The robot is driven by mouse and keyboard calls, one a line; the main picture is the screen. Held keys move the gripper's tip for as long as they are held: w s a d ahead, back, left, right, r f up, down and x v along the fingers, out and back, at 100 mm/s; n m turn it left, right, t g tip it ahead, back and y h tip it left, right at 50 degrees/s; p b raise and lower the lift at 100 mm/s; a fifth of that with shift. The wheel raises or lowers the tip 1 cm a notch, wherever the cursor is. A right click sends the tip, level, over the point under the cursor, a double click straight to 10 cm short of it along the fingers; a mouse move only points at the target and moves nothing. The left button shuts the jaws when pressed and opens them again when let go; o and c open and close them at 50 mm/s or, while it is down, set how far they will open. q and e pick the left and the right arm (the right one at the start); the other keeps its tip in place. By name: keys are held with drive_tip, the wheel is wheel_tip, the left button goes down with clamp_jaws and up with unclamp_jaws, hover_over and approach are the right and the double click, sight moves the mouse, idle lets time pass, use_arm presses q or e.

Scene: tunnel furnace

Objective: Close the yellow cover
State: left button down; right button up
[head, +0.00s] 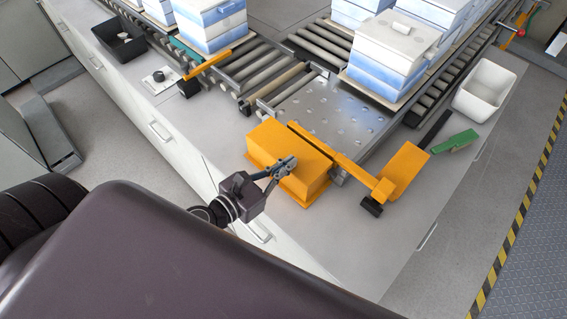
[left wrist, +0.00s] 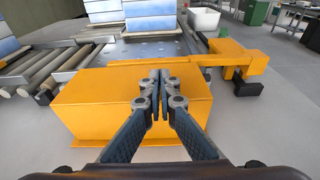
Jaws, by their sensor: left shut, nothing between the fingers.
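The yellow cover (head: 283,152) is an orange-yellow box on the grey worktop, at the near end of the roller conveyor. In the left wrist view the yellow cover (left wrist: 100,98) fills the middle, with its top and near side showing. My left gripper (head: 292,162) is at the near right part of the cover, fingers together and empty. In the left wrist view the left gripper (left wrist: 160,75) points away over the cover. I cannot tell whether the fingertips touch it. My right gripper is not in view.
An orange bar and block (head: 402,170) stand right of the cover, with a green part (head: 455,141) beyond. A metal plate with holes (head: 325,112) and rollers lie behind. Blue-white stacks (head: 385,65) stand on them. A white bin (head: 485,90) is at right, a black tray (head: 119,40) at left.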

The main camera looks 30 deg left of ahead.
use_arm(q)
drive_tip(key=shift+w, duration=0.25)
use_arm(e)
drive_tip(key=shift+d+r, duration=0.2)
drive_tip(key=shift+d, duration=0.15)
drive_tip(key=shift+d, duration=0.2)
use_arm(q)
drive_tip(key=shift+s, duration=0.1)
drive_tip(key=v, duration=1.1)
drive_tip(key=shift+s, duration=0.4)
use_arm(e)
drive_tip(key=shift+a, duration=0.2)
use_arm(q)
drive_tip(key=shift+a, duration=0.15)
